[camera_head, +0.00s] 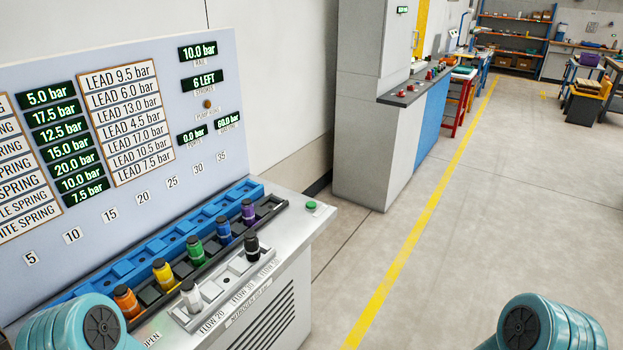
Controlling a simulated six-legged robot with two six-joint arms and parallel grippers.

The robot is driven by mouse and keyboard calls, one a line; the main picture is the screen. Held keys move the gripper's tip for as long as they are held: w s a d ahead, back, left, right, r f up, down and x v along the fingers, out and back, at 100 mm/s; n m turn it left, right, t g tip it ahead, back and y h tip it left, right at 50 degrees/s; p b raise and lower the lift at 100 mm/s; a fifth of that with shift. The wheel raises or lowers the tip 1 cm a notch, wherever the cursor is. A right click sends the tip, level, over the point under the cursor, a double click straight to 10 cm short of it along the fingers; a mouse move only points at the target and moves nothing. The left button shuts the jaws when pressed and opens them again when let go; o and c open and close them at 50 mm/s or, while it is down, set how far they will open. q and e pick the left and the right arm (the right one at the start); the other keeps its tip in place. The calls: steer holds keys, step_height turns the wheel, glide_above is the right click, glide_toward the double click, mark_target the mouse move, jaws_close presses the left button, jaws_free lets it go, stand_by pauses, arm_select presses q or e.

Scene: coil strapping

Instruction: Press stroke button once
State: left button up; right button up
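A small green button (311,205) sits on the bare right end of the light metal console top (312,222). No readable label shows beside it, so I cannot tell for sure that it is the stroke button. A small brown round lamp or knob (208,104) is on the upright panel (215,135), under a display reading 6 LEFT (203,81). My teal arm links show at the bottom left and bottom right corners. Both grippers are out of view, and nothing of mine touches the green button.
Orange (126,300), yellow (163,272), green (195,250), blue (223,230) and purple (248,212) capped cartridges stand in a dark rack. White (191,296) and black (252,246) ones stand in front. A blue rail (180,232) runs behind. Open floor (480,220) lies right of the console.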

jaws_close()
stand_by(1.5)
